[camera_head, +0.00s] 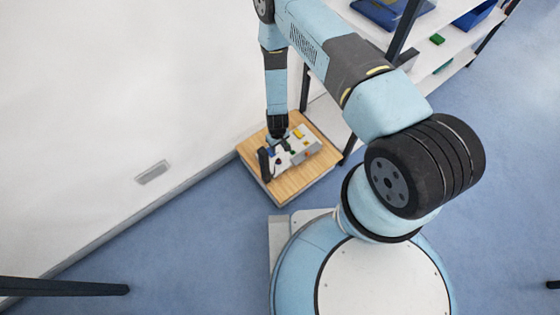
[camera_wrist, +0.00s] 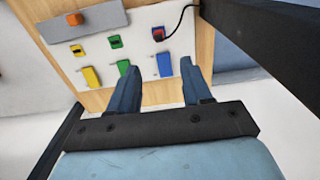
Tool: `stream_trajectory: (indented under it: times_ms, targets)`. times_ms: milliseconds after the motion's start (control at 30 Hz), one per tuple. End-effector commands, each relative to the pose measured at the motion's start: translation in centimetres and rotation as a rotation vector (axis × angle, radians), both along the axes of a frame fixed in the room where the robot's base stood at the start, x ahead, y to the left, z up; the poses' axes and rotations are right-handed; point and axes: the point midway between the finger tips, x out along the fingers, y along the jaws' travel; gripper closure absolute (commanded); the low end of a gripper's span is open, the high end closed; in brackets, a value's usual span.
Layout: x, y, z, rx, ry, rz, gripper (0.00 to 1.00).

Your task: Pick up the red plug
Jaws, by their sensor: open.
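The red plug (camera_wrist: 158,33) shows in the wrist view near the top of a white panel (camera_wrist: 143,30). It appears to sit at a blue socket, with a black cable running from it up and to the right. My gripper (camera_wrist: 160,66) is open, with its two blue-grey fingers spread and nothing between them. In that view the fingertips lie below the plug and apart from it, on either side of a blue piece (camera_wrist: 164,65). In the head view my gripper (camera_head: 278,130) hangs over the panel, where the plug is too small to make out surely.
The panel lies on a wooden board (camera_head: 264,180) by the wall. Green (camera_wrist: 124,67) and yellow (camera_wrist: 91,77) pieces stand left of the blue one. A grey box with an orange button (camera_wrist: 75,19) is at upper left. A dark post (camera_wrist: 265,35) rises close on the right.

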Motion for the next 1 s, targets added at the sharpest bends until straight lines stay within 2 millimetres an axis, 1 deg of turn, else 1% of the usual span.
stream_trajectory:
  times_ms: [33,100,300,400,633,900,1000]
  targets:
    - [-0.1,-0.1,-0.9,0.0,0.002,-0.001,0.51]
    - [-0.1,-0.1,-2.0,0.0,0.001,-0.001,0.51]
    - [0.0,-0.1,-4.7,0.001,0.001,-0.002,0.51]
    - [0.0,-0.1,-5.5,0.001,0.001,-0.003,0.51]
    - [0.0,-0.2,-6.6,0.001,0.001,-0.002,0.51]
    - [0.0,-0.4,-9.9,0.001,0.001,-0.003,0.51]
    - [0.0,-0.4,-10.7,0.001,0.0,-0.002,0.51]
